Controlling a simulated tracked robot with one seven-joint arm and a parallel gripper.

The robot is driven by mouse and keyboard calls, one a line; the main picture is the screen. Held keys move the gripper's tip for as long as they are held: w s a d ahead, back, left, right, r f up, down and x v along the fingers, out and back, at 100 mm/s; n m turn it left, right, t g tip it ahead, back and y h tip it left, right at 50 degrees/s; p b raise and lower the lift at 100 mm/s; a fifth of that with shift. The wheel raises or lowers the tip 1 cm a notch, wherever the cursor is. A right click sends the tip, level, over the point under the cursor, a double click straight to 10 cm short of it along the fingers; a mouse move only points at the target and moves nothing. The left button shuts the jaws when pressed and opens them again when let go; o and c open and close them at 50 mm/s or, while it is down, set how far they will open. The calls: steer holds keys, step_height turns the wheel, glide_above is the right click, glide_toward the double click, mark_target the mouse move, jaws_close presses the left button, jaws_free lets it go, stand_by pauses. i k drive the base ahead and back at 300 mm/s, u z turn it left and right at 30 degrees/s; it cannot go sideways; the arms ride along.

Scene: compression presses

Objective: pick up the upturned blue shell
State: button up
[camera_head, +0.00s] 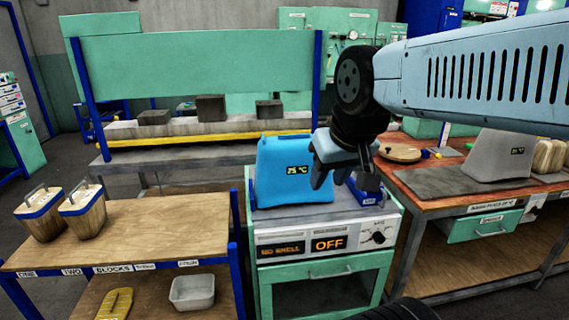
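The blue shell (283,178) stands on top of the press unit (326,262), wide end down, and its small display reads 25 °C. My gripper (342,178) points down at the shell's right side and covers part of its right edge. Its fingers look apart, with nothing seen between them. I cannot tell whether a finger touches the shell. The press unit's front displays read NO SHELL and OFF.
A small blue item (369,197) sits right of the shell, partly hidden. A grey shell (497,157) stands on the right bench (440,205). Two blue-banded blocks (85,212) stand on the left table (150,230). A white bin (192,292) is on its lower shelf.

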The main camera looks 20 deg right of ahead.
mark_target(283, 162)
steer(key=i, duration=0.85)
steer(key=u, duration=0.05)
